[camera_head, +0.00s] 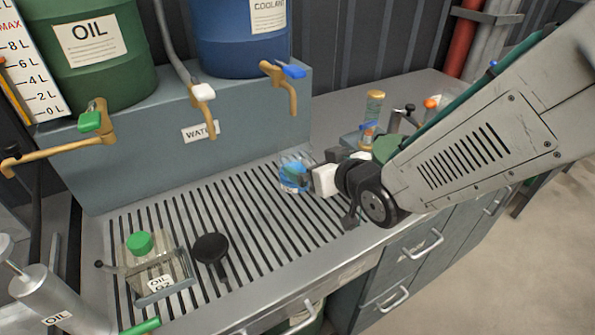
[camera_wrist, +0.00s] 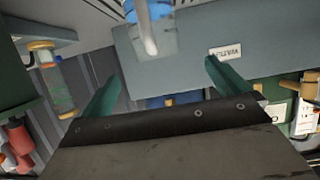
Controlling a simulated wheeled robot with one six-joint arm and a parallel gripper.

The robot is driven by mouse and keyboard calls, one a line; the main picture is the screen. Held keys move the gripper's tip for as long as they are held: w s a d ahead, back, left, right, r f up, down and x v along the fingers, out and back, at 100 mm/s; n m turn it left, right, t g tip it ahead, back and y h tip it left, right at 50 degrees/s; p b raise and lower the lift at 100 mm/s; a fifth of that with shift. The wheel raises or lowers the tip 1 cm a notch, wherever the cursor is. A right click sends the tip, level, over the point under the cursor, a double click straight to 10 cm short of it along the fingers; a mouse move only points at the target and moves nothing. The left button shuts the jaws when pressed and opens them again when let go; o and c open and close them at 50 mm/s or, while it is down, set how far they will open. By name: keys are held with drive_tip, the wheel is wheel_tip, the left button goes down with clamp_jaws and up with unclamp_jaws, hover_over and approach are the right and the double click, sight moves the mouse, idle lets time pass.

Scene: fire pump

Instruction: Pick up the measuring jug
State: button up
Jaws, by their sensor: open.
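A small clear vessel with blue on it (camera_head: 293,174), which looks like the measuring jug, stands on the slatted drain top at the end of my arm. A clear vessel with a blue top (camera_wrist: 152,28), seemingly the same one, shows at the upper edge of the wrist view. My gripper (camera_wrist: 162,71) is open, with two green fingers apart and nothing between them. The vessel lies past the fingertips in that picture, apart from them. In the head view my wrist hides part of the vessel's right side and the fingers are hard to make out.
A clear oil container with a green lid (camera_head: 160,262) and a black round-topped object (camera_head: 211,250) stand on the left of the drain top. Taps (camera_head: 277,80) overhang the back. A yellow-topped cylinder (camera_head: 374,106) stands behind my wrist. The middle slats are clear.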

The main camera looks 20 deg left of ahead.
sight(302, 159)
drive_tip(key=x, duration=0.7)
drive_tip(key=shift+w+r, duration=0.1)
drive_tip(key=shift+w, duration=0.25)
drive_tip(key=c, duration=1.7)
drive_tip(key=shift+r, duration=0.1)
